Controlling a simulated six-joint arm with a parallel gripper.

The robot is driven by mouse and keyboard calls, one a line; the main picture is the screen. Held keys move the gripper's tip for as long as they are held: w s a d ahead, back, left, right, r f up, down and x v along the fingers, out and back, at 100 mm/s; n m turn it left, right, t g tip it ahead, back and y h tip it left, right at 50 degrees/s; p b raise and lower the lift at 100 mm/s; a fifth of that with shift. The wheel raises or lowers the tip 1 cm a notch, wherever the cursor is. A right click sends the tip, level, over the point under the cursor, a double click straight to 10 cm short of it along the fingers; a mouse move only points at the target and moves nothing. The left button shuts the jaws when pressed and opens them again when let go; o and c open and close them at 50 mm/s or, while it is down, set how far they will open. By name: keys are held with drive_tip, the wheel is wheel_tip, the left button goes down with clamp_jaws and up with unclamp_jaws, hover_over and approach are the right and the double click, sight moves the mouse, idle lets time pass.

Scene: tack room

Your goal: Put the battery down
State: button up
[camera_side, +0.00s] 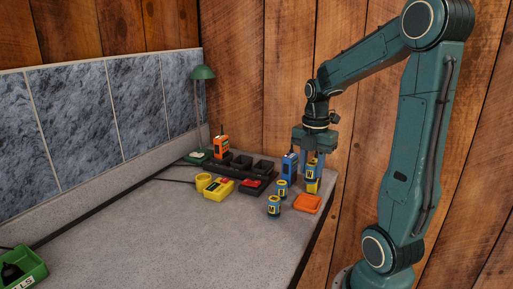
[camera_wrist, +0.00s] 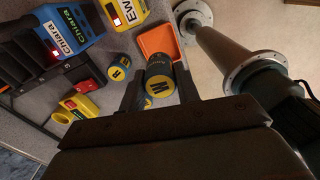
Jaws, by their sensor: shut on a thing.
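My gripper (camera_side: 313,162) is shut on a blue and yellow battery (camera_side: 312,173), and its fingers point down at the right end of the bench. In the wrist view the battery's yellow end (camera_wrist: 161,90), marked with a dark letter, shows between the two fingers (camera_wrist: 160,95). The held battery appears to be above the bench top; the gap below it is hard to judge. Two similar batteries stand on the bench, one nearer (camera_side: 273,206) and one farther (camera_side: 282,188). An orange tray (camera_side: 307,204) lies in front of the gripper and looks empty.
A blue handheld device (camera_side: 289,167) and a yellow one (camera_side: 313,187) stand close to the gripper. A dark charger rack (camera_side: 242,168), an orange radio (camera_side: 221,147) and a yellow item (camera_side: 218,189) are farther left. The bench's left foreground (camera_side: 170,235) is mostly clear.

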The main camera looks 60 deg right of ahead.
sight(311, 176)
drive_tip(key=shift+f, duration=1.5)
drive_tip(key=shift+f, duration=0.1)
drive_tip(key=shift+f, duration=2.05)
drive_tip(key=shift+f, duration=0.15)
drive_tip(key=o, duration=1.1)
wheel_tip(311, 176, up, 12)
drive_tip(key=shift+r, duration=0.2)
